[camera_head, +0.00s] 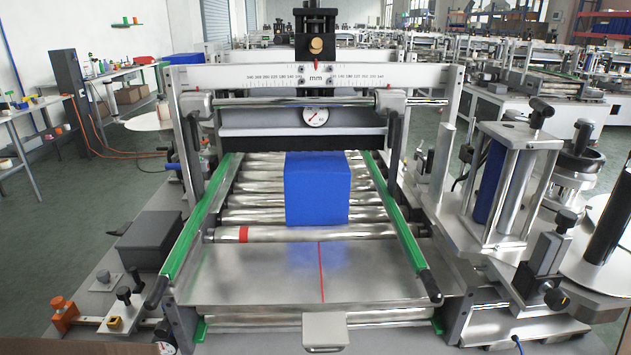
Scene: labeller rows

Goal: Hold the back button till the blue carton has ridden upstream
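The blue carton (317,190) sits upright on the steel rollers (262,200), right of the middle of the bed. Its near lower edge is just behind the front roller with a red band (243,235). Green side rails (205,210) flank the rollers, and the carton touches neither. A small light-grey box (325,331) is fixed at the front edge of the steel plate; no button face shows on it. I cannot make out which part is the back button. My gripper is not in view.
A steel plate (270,270) with a red line lies in front of the rollers, empty. A crossbar with a ruler scale (210,77) and a dial gauge (315,117) spans above. A label reel and blue cylinder (490,183) stand at right. A dark box (150,240) sits at left.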

